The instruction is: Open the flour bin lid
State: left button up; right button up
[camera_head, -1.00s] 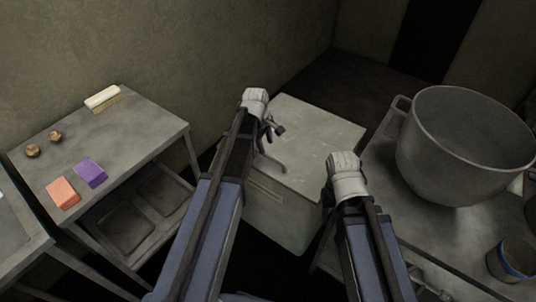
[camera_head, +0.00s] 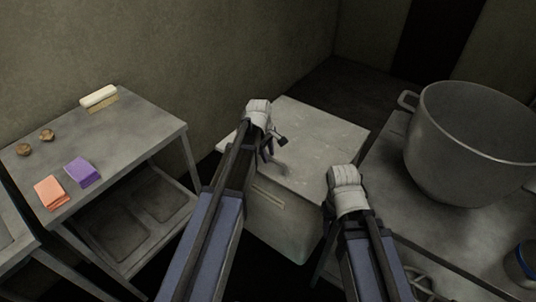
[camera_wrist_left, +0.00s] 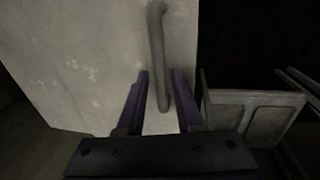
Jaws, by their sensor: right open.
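The flour bin (camera_head: 285,225) is a pale grey box on the floor ahead, and its flat lid (camera_head: 318,135) is down on it. A bar handle (camera_head: 280,168) on the lid shows beside my left gripper (camera_head: 274,147), which is over the lid's left part. In the left wrist view the handle (camera_wrist_left: 158,55) runs down the pale lid (camera_wrist_left: 85,55), its lower end between the two spread fingers of the left gripper (camera_wrist_left: 162,85). I cannot tell whether they touch it. My right gripper (camera_head: 345,190) is right of the bin, its fingers mostly hidden behind its wrist.
A metal table (camera_head: 130,135) on the left holds a brush (camera_head: 99,97), an orange block (camera_head: 51,193), a purple block (camera_head: 82,172) and two small brown things. A big pot (camera_head: 470,150) stands on the right counter (camera_head: 385,175). The wall is close behind the bin.

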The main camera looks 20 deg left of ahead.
pick_arm(q)
grip_shut()
dwell(1.1)
